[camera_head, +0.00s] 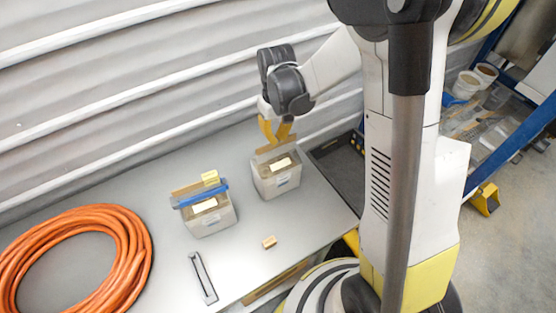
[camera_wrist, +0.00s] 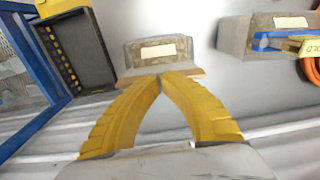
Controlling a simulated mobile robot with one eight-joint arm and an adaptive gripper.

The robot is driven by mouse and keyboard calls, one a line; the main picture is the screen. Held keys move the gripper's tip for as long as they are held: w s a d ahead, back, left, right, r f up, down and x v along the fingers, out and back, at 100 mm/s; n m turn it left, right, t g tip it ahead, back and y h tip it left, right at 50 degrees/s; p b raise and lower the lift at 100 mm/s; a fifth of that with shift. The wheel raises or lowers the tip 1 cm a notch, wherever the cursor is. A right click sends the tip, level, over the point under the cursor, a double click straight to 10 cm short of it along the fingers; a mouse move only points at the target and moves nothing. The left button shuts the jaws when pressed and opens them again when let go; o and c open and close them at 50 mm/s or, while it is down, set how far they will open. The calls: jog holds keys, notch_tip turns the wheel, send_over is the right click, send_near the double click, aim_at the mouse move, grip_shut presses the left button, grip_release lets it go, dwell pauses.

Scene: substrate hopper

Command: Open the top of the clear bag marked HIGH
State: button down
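A clear box-shaped bag (camera_head: 276,182) with a pale label and tan contents stands upright on the grey table; it also shows in the wrist view (camera_wrist: 160,52). A tan strip (camera_wrist: 190,73) runs along its top edge. My gripper (camera_head: 276,143) is right above this bag. In the wrist view its yellow fingertips (camera_wrist: 160,77) meet at the strip, with nothing clearly between them; whether they touch it I cannot tell. A second clear bag (camera_head: 208,219) stands to the left, with a blue clip (camera_head: 203,195) and a yellow tag (camera_head: 210,178). I cannot read HIGH on either bag.
A black tray (camera_head: 340,165) lies right of the bag under my gripper. A small tan block (camera_head: 269,242), a dark narrow tool (camera_head: 202,278) and a coiled orange hose (camera_head: 130,250) lie on the table. A corrugated wall (camera_head: 130,100) rises close behind.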

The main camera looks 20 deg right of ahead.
jog(key=shift+f, duration=0.2)
jog(key=shift+r, duration=0.3)
jog(key=shift+w, duration=0.15)
dwell(0.3)
jog(key=shift+w+a+b, duration=0.2)
jog(key=shift+w+b, duration=0.15)
jog(key=shift+w, duration=0.9)
jog(key=shift+f, duration=0.1)
jog(key=shift+f+b, duration=0.6)
jog(key=shift+b, duration=0.15)
jog(key=s+d, duration=0.1)
jog(key=s, duration=0.6)
jog(key=shift+s+b, duration=0.25)
jog(key=shift+b, duration=0.15)
